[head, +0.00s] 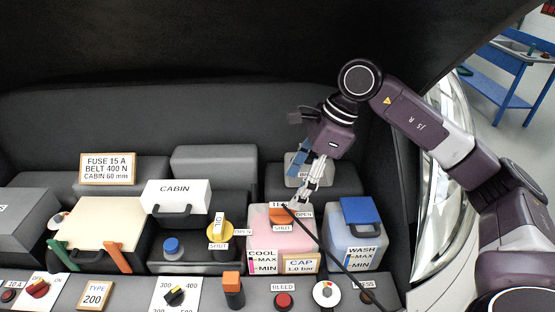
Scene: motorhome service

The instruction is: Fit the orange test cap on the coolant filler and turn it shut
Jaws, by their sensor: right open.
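The orange test cap (281,217) sits at the top of the pink coolant tank (263,243), where the filler is. Labels reading OPEN and SHUT are around it, and another label is partly covered. A thin dark line runs from beside the cap toward the lower right. I cannot tell how far the cap is turned. My right gripper (303,196) is open, just above and right of the cap, with its fingers pointing down. I cannot tell if a fingertip touches the cap. My left gripper is not in view.
The washer tank (350,247) with a blue lid (361,211) stands close on the right. A yellow OPEN/SHUT knob (219,233) and a blue cap (173,247) are to the left. A front panel carries switches and an orange-topped black piece (232,290). The raised hood hangs above.

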